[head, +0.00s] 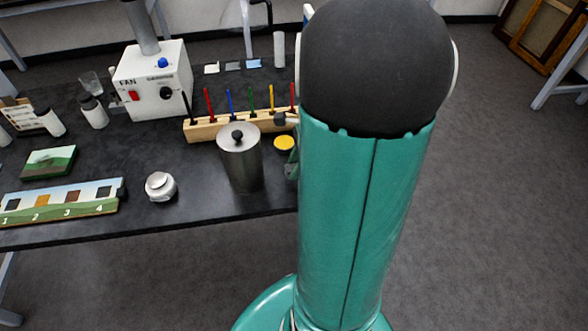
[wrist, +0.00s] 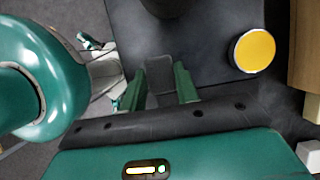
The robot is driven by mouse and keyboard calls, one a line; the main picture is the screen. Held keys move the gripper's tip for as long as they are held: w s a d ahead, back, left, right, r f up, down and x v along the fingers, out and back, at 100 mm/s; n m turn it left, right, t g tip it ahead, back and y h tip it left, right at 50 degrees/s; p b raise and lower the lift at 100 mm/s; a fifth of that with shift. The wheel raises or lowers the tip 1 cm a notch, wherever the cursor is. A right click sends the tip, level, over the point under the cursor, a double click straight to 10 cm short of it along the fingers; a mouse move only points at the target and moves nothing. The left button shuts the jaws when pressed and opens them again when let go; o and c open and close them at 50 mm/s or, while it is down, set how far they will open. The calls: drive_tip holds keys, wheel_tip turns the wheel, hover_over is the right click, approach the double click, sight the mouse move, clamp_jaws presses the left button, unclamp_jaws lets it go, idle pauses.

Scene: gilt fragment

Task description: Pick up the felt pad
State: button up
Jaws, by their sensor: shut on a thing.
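The felt pad (wrist: 160,69) looks like a small dark grey square in the wrist view, between the tips of my two green fingers. My gripper (wrist: 160,80) is shut on it, with one finger at each side. The pad is close in tone to the black tabletop behind it, so I cannot tell its height above the table. In the head view my arm hides the pad and most of my gripper.
A yellow-topped jar (wrist: 254,50) is right of my fingers; it also shows in the head view (head: 284,143). A metal canister (head: 240,160) stands near the table's front edge. Behind it is a wooden rack (head: 215,129) of coloured sticks. A white fan box (head: 153,80) stands farther back.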

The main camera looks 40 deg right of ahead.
drive_tip(key=s+a+r, duration=0.2)
drive_tip(key=s+r, duration=0.2)
drive_tip(key=s, duration=0.2)
drive_tip(key=s+a+r, duration=0.2)
drive_tip(key=s+r, duration=0.3)
drive_tip(key=s, duration=0.1)
drive_tip(key=shift+s+a, duration=0.2)
drive_tip(key=shift+a, duration=0.05)
drive_tip(key=shift+f, duration=0.1)
drive_tip(key=o, duration=0.4)
drive_tip(key=shift+c, duration=1.4)
